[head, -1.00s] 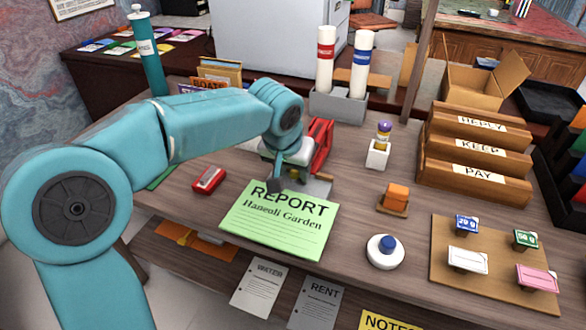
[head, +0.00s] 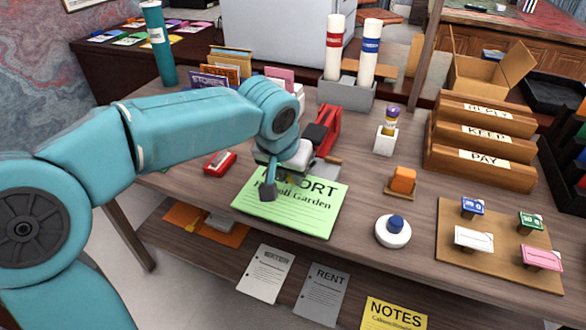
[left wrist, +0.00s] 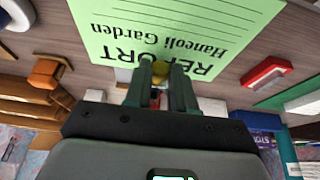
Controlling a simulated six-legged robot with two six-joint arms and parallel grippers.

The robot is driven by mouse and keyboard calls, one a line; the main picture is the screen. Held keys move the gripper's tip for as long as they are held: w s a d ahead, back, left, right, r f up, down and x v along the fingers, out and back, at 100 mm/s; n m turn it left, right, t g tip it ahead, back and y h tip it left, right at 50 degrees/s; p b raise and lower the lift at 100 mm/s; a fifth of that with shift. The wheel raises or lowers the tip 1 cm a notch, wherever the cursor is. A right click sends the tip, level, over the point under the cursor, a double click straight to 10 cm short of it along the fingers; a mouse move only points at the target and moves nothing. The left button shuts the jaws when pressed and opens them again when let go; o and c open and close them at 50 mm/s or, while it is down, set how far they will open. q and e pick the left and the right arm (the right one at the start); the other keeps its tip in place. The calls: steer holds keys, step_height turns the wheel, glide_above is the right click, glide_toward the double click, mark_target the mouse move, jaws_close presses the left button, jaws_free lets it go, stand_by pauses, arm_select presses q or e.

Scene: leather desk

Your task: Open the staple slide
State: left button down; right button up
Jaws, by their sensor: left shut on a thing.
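The red stapler (head: 327,128) stands on the desk behind the green report sheet (head: 318,216). My left arm and gripper hide part of its front. My left gripper (head: 270,188) is low over the top left of the report, in front of the stapler. In the left wrist view its fingers (left wrist: 161,85) are closed around a small yellowish knob (left wrist: 160,70), seen against the report (left wrist: 175,25). I take this knob for the slide's pull, but its link to the stapler is hidden. My right gripper is not in view.
A small red box (head: 220,163) lies left of the report. A white round base with a blue knob (head: 393,231) and an orange block on a stand (head: 402,180) are to the right. A wooden letter rack (head: 480,145) stands farther right.

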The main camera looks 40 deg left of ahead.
arm_select(q)
steer(key=shift+s, duration=0.2)
steer(key=shift+w, duration=0.1)
steer(key=c, duration=0.9)
jaws_free()
steer(key=shift+w, duration=0.1)
steer(key=shift+c, duration=0.2)
steer(key=shift+r, duration=0.15)
steer(key=p+v, duration=0.4)
steer(key=v, duration=1.2)
steer(key=shift+p, duration=0.35)
steer(key=shift+s, duration=0.25)
